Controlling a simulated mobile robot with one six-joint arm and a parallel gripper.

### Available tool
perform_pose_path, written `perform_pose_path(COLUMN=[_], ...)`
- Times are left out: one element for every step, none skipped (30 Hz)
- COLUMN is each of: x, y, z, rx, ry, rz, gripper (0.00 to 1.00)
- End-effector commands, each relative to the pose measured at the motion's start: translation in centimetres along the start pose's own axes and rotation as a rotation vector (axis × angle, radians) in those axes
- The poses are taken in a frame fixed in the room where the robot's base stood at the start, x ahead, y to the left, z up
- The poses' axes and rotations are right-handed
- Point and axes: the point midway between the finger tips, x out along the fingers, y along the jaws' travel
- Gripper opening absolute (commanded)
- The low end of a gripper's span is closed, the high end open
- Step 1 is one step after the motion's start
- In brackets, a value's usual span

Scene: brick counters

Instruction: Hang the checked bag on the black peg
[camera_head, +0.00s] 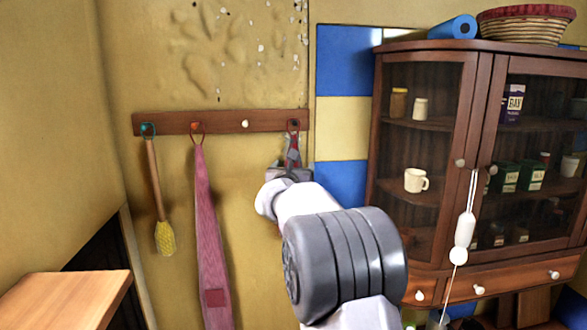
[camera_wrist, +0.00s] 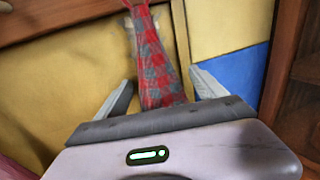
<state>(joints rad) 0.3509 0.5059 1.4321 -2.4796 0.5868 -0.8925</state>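The checked bag, red and grey, shows as a narrow strip below the right end of the wooden peg rail (camera_head: 220,121) in the head view (camera_head: 292,150). Its dark loop appears to be around the dark peg (camera_head: 294,124) at that end. In the wrist view the bag (camera_wrist: 158,68) runs from the rail down between my fingers. My gripper (camera_wrist: 163,90) is open, with a gap on each side of the bag. In the head view my gripper (camera_head: 290,167) is just below the peg, and my arm hides the bag's lower part.
A brush (camera_head: 158,190) hangs at the rail's left end, and a long pink cloth item (camera_head: 210,230) beside it. A white peg (camera_head: 245,124) is bare. A glass-fronted cabinet (camera_head: 480,150) stands close on the right. A wooden surface (camera_head: 65,295) is at lower left.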

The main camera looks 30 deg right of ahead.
Motion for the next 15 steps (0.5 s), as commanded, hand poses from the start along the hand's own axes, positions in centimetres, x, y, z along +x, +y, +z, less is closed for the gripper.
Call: perform_pose_path(x=[0.0,0.0,0.0,0.0,0.0,0.0,0.0,-0.1,-0.2,-0.4,-0.7,-1.3,-1.9,-2.6,-3.6], y=[0.0,0.0,0.0,0.0,0.0,0.0,0.0,0.0,0.0,0.0,0.0,0.1,0.1,0.1,0.1], z=[0.0,0.0,0.0,0.0,0.0,0.0,0.0,0.0,-0.1,-0.1,0.0,-0.1,-0.1,-0.2,-0.3], rx=[0.0,0.0,0.0,0.0,0.0,0.0,0.0,0.0,0.0,0.0,0.001,0.001,0.001,0.002,0.002], ry=[0.0,0.0,0.0,0.0,0.0,0.0,0.001,0.001,0.0,0.0,-0.001,-0.001,-0.002,-0.002,-0.002], rz=[0.0,0.0,0.0,0.0,0.0,0.0,0.0,0.0,0.0,0.001,0.001,0.001,0.001,0.002,0.002], gripper=[0.81,0.81,0.81,0.81,0.81,0.81,0.81,0.81,0.81,0.81,0.81,0.81,0.81,0.81,0.81])
